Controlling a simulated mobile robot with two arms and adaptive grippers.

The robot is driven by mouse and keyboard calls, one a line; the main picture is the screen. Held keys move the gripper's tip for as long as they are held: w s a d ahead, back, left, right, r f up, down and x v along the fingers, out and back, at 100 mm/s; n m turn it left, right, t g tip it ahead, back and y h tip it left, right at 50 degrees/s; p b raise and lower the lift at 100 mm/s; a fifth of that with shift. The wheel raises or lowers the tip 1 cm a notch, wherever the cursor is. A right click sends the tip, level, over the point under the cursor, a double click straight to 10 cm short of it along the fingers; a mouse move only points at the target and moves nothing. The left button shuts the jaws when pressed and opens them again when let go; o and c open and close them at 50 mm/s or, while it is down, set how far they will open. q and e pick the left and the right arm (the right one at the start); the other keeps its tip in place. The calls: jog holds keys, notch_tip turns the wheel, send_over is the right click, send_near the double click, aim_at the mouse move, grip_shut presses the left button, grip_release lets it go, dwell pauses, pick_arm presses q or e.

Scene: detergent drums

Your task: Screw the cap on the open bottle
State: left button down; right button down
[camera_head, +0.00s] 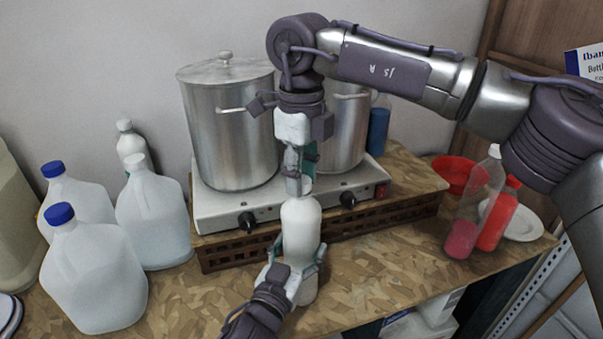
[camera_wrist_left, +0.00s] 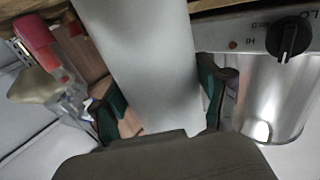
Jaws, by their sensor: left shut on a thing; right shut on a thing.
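A white bottle (camera_head: 300,232) stands upright on the wooden counter in front of the hot plate. My left gripper (camera_head: 296,272) is shut around its lower body; in the left wrist view the bottle (camera_wrist_left: 152,65) fills the space between the fingers (camera_wrist_left: 160,110). My right gripper (camera_head: 297,172) comes down from above, with its fingertips shut at the bottle's top. A small pale piece, seemingly the cap (camera_head: 306,184), shows at the fingertips right over the bottle. The fingers hide most of it and the bottle's mouth, so I cannot tell how it sits.
Two steel pots stand on the hot plate (camera_head: 215,213) behind, the left pot (camera_head: 228,125) lidded. Blue-capped jugs (camera_head: 95,275) and another white bottle (camera_head: 130,140) stand left. Red-liquid bottles (camera_head: 497,215), a red bowl (camera_head: 452,172) and a plate (camera_head: 526,224) are right. The counter's front right is clear.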

jog(key=m, duration=1.3)
jog(key=c, duration=0.8)
grip_release()
jog(key=shift+r, duration=2.25)
jog(key=shift+c, duration=0.2)
